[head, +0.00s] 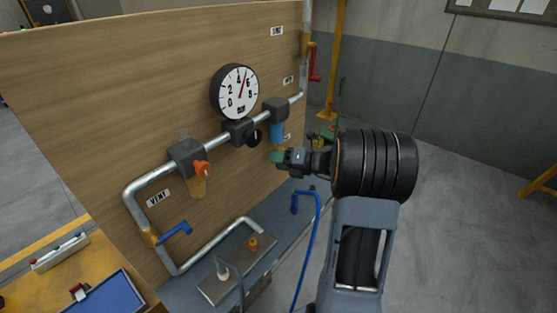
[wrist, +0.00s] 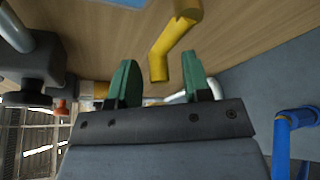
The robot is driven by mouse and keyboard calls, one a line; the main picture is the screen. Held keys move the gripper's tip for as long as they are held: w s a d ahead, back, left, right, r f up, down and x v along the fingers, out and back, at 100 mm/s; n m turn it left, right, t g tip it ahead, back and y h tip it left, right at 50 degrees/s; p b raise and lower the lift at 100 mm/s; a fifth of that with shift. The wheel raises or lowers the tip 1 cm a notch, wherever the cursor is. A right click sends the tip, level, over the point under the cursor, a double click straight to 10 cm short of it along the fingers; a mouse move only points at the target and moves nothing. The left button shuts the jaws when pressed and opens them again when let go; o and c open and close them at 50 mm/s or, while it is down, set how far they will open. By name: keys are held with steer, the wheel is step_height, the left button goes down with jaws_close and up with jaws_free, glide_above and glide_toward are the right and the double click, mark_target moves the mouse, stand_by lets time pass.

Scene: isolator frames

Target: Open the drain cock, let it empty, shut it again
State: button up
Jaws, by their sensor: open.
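The blue filter bowl (head: 277,131) hangs under a dark block on the pipe. My gripper (head: 279,157) is just below the bowl, its green fingertips hiding what is under it. In the wrist view, my gripper (wrist: 157,64) is open with its fingers spread. A yellow bent part (wrist: 170,45), which looks like the drain cock's lever, points down into the gap between the fingertips. I cannot tell whether a finger touches it. The gauge (head: 237,91) needle stands between 4 and 6.
A blue lever (head: 175,234) is on the lower pipe, a red handle (head: 315,63) beyond the board.

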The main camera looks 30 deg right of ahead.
steer(key=shift+w+a, duration=0.15)
steer(key=shift+c, duration=0.2)
steer(key=c, duration=0.7)
